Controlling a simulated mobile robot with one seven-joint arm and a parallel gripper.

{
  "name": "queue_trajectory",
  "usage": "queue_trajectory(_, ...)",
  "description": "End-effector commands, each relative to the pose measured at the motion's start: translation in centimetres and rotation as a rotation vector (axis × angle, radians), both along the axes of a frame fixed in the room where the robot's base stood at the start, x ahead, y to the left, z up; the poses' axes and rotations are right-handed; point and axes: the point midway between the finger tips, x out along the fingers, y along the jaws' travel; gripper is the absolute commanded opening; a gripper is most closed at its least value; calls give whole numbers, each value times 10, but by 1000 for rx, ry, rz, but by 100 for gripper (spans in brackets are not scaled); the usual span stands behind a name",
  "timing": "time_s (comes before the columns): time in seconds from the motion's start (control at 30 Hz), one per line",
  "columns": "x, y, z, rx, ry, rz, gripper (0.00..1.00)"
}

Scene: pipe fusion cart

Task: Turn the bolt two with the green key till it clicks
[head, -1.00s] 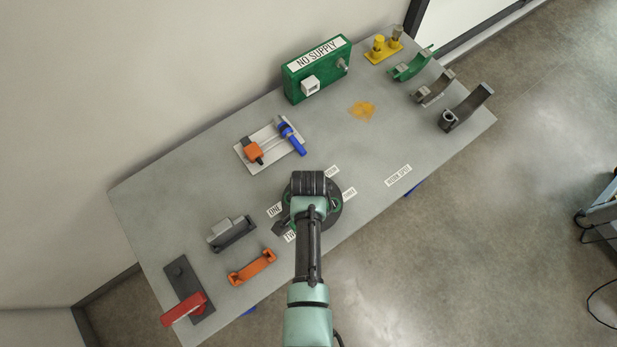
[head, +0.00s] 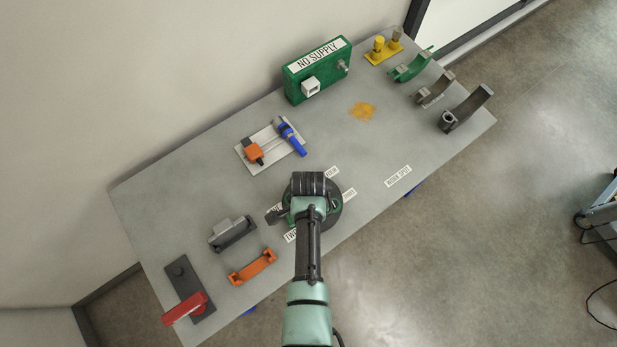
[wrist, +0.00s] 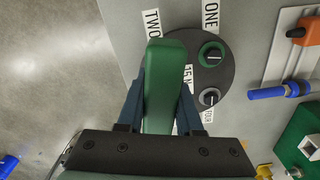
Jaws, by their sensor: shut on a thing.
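My gripper (wrist: 163,100) is shut on the green key (wrist: 165,75), with a blue-grey finger on each side of its long green handle. In the wrist view the key covers the place beside the label TWO (wrist: 152,23), so bolt two and the key's lower end are hidden. I cannot tell how the key sits on the bolt. The round dark flange (wrist: 233,72) lies under and to the right of the key. A bolt with a green ring (wrist: 212,55) shows near label ONE (wrist: 211,15), and a grey bolt (wrist: 208,97) near label FOUR.
An orange and blue clamp on a plate (head: 270,145) lies behind the flange. A grey block (head: 232,233), an orange handle (head: 252,267) and a red-handled tool (head: 185,308) lie left. A green NO SUPPLY box (head: 318,72) stands at the back.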

Motion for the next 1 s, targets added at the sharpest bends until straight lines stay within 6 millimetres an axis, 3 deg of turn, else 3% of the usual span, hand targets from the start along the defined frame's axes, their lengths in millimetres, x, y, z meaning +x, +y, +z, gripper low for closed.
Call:
queue_trajectory(0.1, 1, 0, 1, 1, -3, -63, 0)
queue_trajectory(0.37, 1, 0, 3, 0, -3, 42, 0)
queue_trajectory(1.0, 1, 0, 34, 0, -2, 41, 0)
